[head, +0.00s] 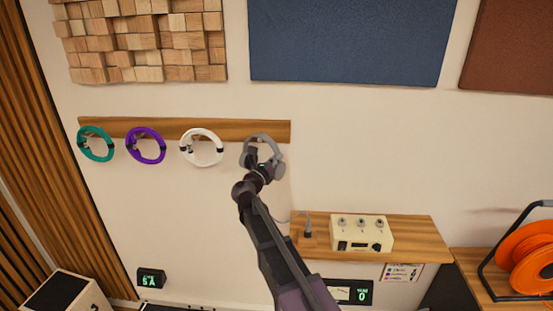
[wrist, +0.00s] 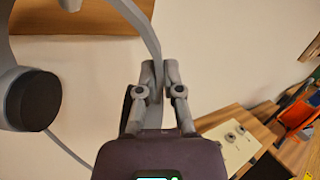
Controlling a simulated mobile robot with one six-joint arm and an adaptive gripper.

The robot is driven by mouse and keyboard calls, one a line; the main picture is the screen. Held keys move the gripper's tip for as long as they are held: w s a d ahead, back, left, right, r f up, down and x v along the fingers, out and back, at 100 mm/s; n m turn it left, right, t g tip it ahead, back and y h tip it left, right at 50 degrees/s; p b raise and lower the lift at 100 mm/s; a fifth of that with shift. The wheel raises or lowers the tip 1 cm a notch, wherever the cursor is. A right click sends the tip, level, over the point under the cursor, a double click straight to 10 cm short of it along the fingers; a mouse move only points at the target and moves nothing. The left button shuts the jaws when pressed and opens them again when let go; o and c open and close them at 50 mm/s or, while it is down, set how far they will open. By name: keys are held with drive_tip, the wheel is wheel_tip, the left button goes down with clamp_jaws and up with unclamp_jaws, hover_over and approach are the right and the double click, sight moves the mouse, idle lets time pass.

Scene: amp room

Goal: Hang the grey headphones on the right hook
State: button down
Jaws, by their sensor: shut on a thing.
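The grey headphones (head: 262,138) are at the right end of the wooden rail (head: 220,129) on the wall. My gripper (head: 268,163) is shut on their band. In the wrist view the grey band (wrist: 146,30) passes between my fingertips (wrist: 160,78), and a dark-padded ear cup (wrist: 30,98) hangs at the left. A small grey piece (wrist: 70,4), perhaps the hook, shows against the rail at the top edge of the wrist view. In the head view the right hook is hidden behind the headphones and gripper. I cannot tell whether the band touches it.
White (head: 201,134), purple (head: 146,130) and teal headphones (head: 81,142) hang along the rail to the left. Below right is a wooden shelf (head: 425,238) with a cream box (head: 361,232). An orange cable reel (head: 530,265) stands at far right. The wall between rail and shelf is bare.

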drive_tip(key=c, duration=0.7)
unclamp_jaws()
